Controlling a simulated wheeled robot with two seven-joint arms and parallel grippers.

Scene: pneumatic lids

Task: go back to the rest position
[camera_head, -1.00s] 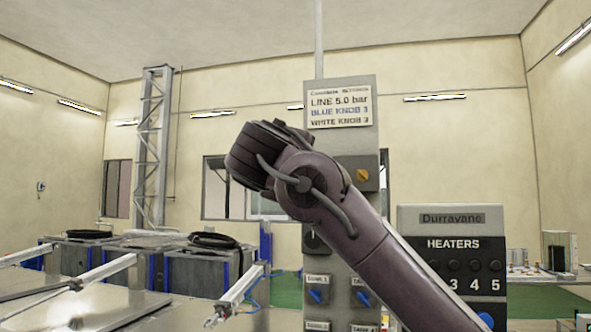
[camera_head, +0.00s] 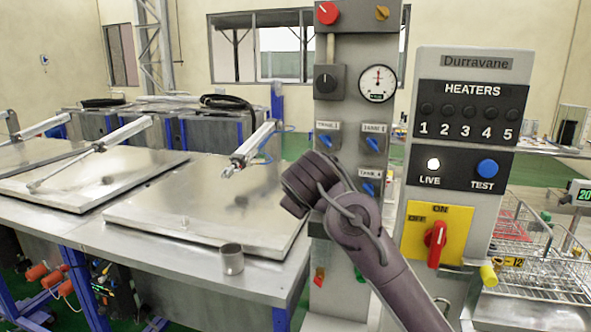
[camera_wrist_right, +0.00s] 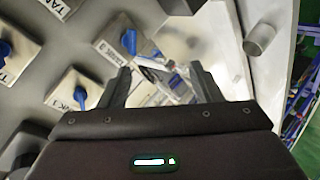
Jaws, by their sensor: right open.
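My right arm (camera_head: 362,238) comes in from the lower right in the head view, bent, its dark forearm in front of the grey control column (camera_head: 328,110). My right gripper's fingers are hidden in that view. In the right wrist view the right gripper (camera_wrist_right: 160,68) has its two dark fingers apart, with nothing seen held between them. Blue knobs on the panel (camera_wrist_right: 22,100) lie to the left of and beyond the fingers. My left gripper is in neither current view.
A small metal cup (camera_head: 231,259) stands at the bench's front. The heater panel (camera_head: 468,110) with a red switch (camera_head: 436,246) stands right of my arm. Wire baskets (camera_head: 545,262) are farther right.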

